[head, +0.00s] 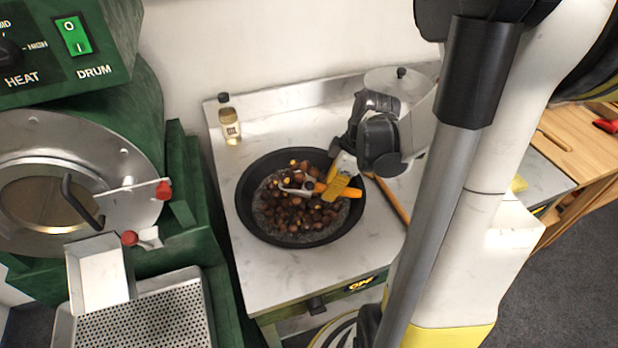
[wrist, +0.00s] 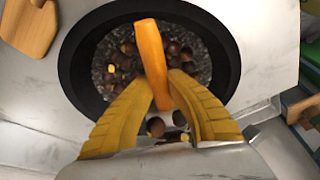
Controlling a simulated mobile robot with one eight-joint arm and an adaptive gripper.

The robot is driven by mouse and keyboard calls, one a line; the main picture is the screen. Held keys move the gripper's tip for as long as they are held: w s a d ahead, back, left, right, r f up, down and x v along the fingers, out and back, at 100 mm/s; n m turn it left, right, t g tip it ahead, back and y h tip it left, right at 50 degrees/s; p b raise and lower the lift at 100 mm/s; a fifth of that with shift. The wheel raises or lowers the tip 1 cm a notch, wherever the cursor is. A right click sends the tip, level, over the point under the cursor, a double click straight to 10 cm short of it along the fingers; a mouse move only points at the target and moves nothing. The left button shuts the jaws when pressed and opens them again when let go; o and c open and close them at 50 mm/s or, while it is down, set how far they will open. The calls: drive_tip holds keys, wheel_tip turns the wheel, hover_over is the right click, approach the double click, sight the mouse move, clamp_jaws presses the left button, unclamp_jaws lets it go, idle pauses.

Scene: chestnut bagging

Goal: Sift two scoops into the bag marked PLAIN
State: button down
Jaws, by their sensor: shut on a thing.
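A round black pan (head: 247,210) sits on the marble-topped counter and holds a heap of brown chestnuts (head: 295,215), some showing yellow. My gripper (head: 338,186) reaches in over the pan's right side. Its yellow fingers are shut on the orange handle (head: 345,189) of a scoop. The scoop's pale metal head (head: 297,191) is over or among the chestnuts; I cannot tell how deep. In the wrist view my gripper (wrist: 162,88) pinches the orange handle (wrist: 152,55) above the black pan (wrist: 75,60). A few chestnuts (wrist: 156,127) show between the fingers. No bag marked PLAIN is in view.
A small bottle (head: 230,120) stands behind the pan. A green roaster (head: 120,100) with a perforated tray (head: 150,315) fills the left. A wooden table (head: 575,150) is at the right.

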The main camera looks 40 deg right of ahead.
drive_tip(key=shift+w+d, duration=0.15)
drive_tip(key=w+d, duration=0.3)
drive_tip(key=shift+w+d+b, duration=0.15)
drive_tip(key=shift+d+b, duration=0.1)
drive_tip(key=shift+b, duration=0.1)
drive_tip(key=s+a, duration=0.3)
drive_tip(key=shift+s+a, duration=0.3)
drive_tip(key=shift+a, duration=0.1)
drive_tip(key=shift+d, duration=0.1)
idle(0.4)
